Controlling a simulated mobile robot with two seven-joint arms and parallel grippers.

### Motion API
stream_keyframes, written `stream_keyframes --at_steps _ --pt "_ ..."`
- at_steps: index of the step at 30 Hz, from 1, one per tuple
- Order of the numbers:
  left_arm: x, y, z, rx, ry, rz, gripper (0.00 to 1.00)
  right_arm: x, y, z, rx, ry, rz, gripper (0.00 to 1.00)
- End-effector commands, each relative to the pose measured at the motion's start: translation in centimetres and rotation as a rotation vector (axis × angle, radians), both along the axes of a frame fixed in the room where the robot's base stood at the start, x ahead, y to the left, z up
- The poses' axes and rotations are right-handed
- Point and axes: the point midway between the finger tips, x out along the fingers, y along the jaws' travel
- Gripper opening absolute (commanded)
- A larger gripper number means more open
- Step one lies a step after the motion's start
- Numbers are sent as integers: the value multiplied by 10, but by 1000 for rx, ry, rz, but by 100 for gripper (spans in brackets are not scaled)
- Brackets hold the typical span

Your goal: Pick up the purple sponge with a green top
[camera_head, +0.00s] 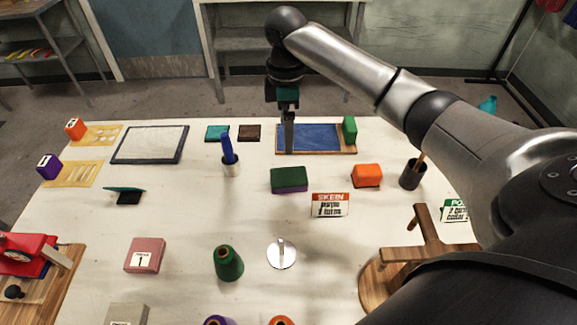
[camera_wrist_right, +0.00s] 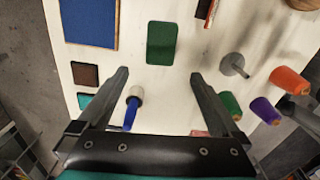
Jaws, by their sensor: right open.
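The purple sponge with a green top (camera_head: 289,180) lies flat on the white table near its middle. Its purple side shows only as a thin strip below the green. In the right wrist view its green top (camera_wrist_right: 161,43) shows beyond the fingertips, roughly centred between them. My right gripper (camera_head: 289,150) points down, behind the sponge in the head view, in front of the blue pad. In the wrist view the right gripper (camera_wrist_right: 159,74) is open, with nothing between its fingers. My left gripper is not in view.
A blue pad on a wooden board (camera_head: 312,138) with a green block (camera_head: 349,129) stands behind the sponge.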

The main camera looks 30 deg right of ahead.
Motion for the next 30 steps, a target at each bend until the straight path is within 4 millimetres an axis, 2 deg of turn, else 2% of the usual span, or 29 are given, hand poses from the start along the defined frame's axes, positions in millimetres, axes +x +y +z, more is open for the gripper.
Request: stream_keyframes --at_steps 9,12,20,30 --pt "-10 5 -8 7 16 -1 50 -1 0 -66 0 6 0 100" --pt "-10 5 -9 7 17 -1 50 -1 0 -82 0 6 0 100" --pt "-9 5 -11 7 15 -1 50 -1 -1 -101 -1 3 0 100" --pt "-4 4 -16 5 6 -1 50 -2 -5 -145 -2 3 1 100"
